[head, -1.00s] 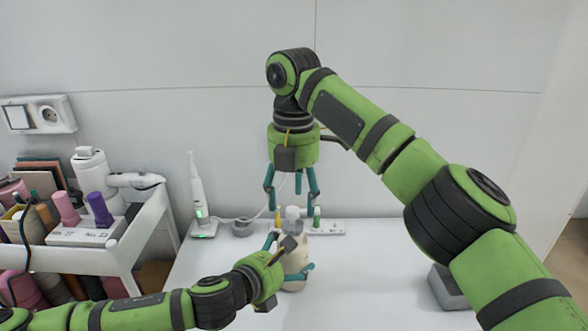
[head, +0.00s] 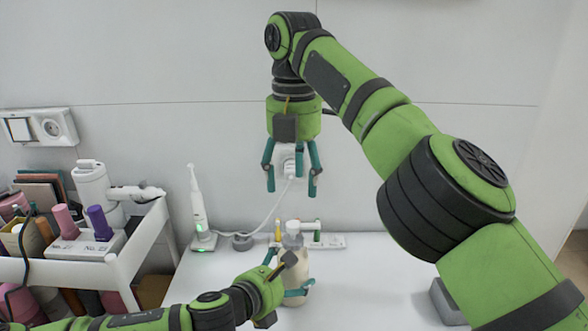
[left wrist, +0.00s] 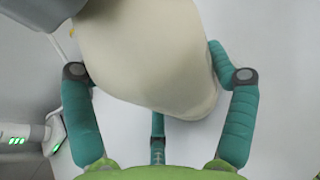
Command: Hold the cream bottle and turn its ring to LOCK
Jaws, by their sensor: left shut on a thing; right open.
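The cream bottle (head: 297,267) stands upright on the white table, with a white pump top (head: 293,232) and its ring area at the neck. The ring's marks are too small to read. My left gripper (head: 290,283) is shut around the bottle's body from the left side; the left wrist view shows the cream body (left wrist: 160,60) between the teal fingers. My right gripper (head: 292,185) points down above the bottle, open and empty, its fingertips apart from the pump top.
An electric toothbrush (head: 197,205) stands on its charger at the left. A white cart (head: 125,262) with cosmetics stands at far left.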

